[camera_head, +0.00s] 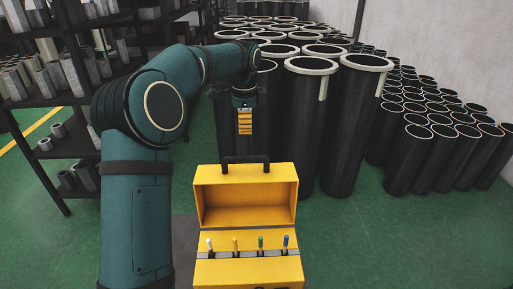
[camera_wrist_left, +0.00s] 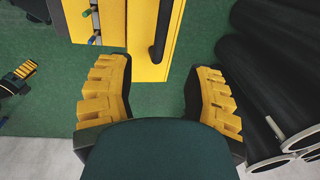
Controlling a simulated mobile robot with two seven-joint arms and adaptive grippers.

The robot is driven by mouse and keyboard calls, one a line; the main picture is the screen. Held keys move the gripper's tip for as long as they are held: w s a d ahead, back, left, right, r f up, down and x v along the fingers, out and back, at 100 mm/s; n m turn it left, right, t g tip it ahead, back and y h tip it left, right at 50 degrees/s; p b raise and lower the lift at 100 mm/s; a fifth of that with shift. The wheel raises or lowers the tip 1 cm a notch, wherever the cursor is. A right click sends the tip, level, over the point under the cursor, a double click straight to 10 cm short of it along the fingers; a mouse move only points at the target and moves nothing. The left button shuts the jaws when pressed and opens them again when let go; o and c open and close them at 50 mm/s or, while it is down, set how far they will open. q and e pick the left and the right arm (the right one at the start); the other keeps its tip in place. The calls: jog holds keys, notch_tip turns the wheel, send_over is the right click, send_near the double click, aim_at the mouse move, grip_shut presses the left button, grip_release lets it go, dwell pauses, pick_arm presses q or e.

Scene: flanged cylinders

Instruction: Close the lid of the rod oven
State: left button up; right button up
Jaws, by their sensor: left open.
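The rod oven is a yellow box whose lid (camera_head: 246,181) stands raised at the back, with a black handle (camera_head: 246,158) on top. Its base (camera_head: 249,270) holds several upright rods with coloured tips along a grey strip (camera_head: 222,255). My left gripper (camera_head: 245,125) hangs behind and above the lid, apart from the handle in the head view. In the left wrist view, its yellow ridged fingers (camera_wrist_left: 158,75) are spread and empty, with the black handle (camera_wrist_left: 161,38) beyond them. A yellow-and-black part at the left edge looks like my right gripper (camera_wrist_left: 18,78); its jaws are unclear.
Tall black flanged cylinders (camera_head: 310,120) crowd the floor behind and right of the oven. Shorter black tubes (camera_head: 410,155) stand farther right. A dark shelf (camera_head: 70,100) with grey metal pieces is at the left. Green floor (camera_head: 380,240) is clear at the front right.

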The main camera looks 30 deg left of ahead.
aim_at(247, 157)
pick_arm(q)
jog(key=f, duration=0.4)
jog(key=w+f, duration=0.1)
jog(key=f, duration=0.4)
jog(key=f+b, duration=0.1)
jog(key=f, duration=0.3)
jog(key=shift+w+a+f, duration=0.3)
jog(key=shift+f, duration=0.1)
grip_shut()
